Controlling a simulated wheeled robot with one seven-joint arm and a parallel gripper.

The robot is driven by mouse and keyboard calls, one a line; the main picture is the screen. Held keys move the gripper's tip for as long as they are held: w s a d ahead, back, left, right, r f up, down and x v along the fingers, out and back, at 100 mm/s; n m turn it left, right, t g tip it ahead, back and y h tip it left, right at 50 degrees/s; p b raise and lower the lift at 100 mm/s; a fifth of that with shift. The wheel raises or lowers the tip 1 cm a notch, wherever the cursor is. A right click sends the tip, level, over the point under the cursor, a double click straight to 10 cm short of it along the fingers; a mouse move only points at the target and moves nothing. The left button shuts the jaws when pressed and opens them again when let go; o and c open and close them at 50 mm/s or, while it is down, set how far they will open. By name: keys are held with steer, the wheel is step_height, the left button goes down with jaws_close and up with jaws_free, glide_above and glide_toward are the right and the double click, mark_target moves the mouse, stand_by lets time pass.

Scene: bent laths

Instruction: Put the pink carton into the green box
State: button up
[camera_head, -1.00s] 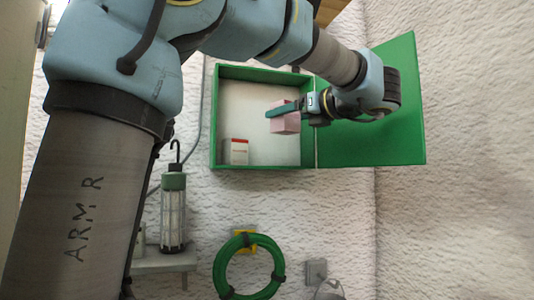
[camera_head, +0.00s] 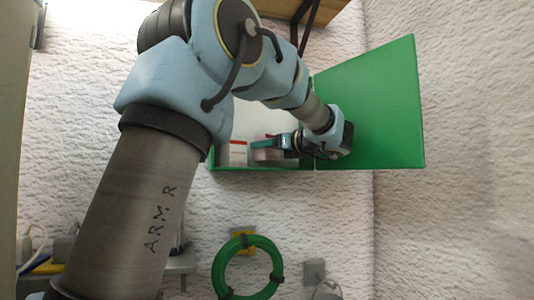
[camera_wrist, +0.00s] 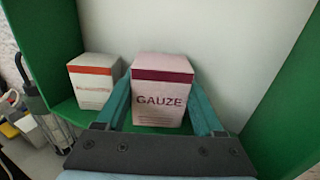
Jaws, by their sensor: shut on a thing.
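The pink carton (camera_head: 266,155) carries the word GAUZE and a dark red band in the wrist view (camera_wrist: 162,95). My gripper (camera_head: 268,144) is shut on it, with one teal finger on each side. The green box (camera_head: 262,169) hangs on the wall with its door (camera_head: 370,110) swung open to the right. The carton is inside the box, low down near its green floor. I cannot tell whether it touches the floor. My arm hides the upper part of the box.
A white carton with an orange-red band (camera_wrist: 93,82) stands in the box, left of the pink carton; it also shows in the head view (camera_head: 232,153). A green coil (camera_head: 247,266) hangs below the box. The box floor is free to the right of the pink carton.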

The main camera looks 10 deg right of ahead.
steer(key=shift+w+f, duration=0.15)
steer(key=shift+f, duration=0.65)
steer(key=shift+f, duration=0.15)
steer(key=o, duration=1.4)
steer(key=shift+c, duration=0.2)
steer(key=v, duration=1.2)
steer(key=shift+b, duration=0.45)
